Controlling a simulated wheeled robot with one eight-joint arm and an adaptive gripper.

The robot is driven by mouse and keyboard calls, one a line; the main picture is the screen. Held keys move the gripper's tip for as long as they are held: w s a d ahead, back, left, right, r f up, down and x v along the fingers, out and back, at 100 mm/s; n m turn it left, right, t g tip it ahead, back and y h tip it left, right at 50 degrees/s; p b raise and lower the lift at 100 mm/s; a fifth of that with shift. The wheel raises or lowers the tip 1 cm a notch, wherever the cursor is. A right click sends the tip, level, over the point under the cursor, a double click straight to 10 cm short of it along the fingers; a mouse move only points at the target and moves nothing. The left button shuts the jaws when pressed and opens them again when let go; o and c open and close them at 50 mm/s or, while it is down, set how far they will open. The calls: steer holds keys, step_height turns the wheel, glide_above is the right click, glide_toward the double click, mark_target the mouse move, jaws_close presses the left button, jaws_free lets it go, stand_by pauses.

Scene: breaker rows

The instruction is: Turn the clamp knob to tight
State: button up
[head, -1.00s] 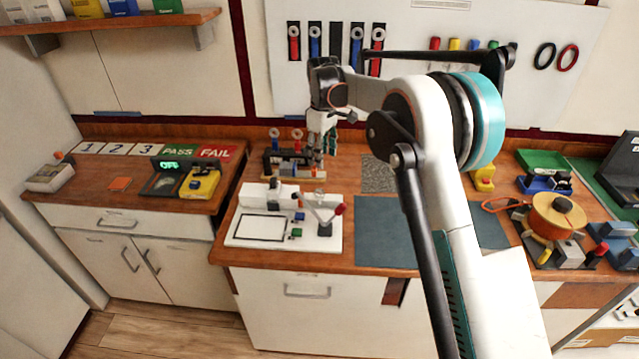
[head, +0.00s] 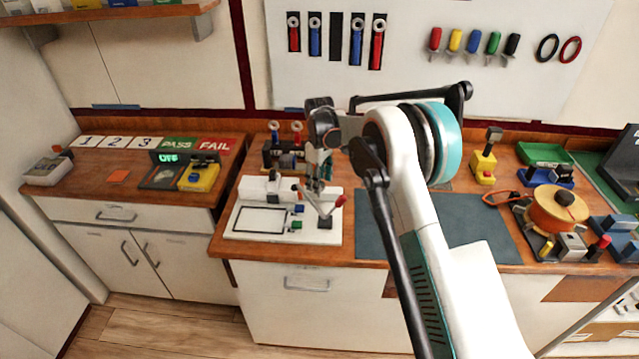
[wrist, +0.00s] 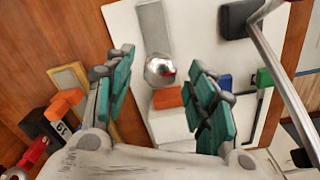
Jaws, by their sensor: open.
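A shiny silver round knob (wrist: 160,70), which appears to be the clamp knob, stands on the white fixture board (wrist: 125,30) in the wrist view. A small orange block (wrist: 167,98) shows beside it. My gripper (wrist: 160,66) is open, with its teal finger pads on either side of the knob; I cannot tell whether they touch it. In the head view my gripper (head: 314,180) is low over the back of the white fixture board (head: 250,233). The knob is hard to make out there, with my gripper in front of it.
A lever with a red handle (head: 340,201) rises from the board's right side, and its metal bar (wrist: 280,75) shows in the wrist view. A dark rack with red and blue-topped pieces (head: 275,152) stands behind.

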steer(key=shift+f, duration=0.55)
steer(key=c, duration=1.1)
steer(key=shift+o, duration=0.2)
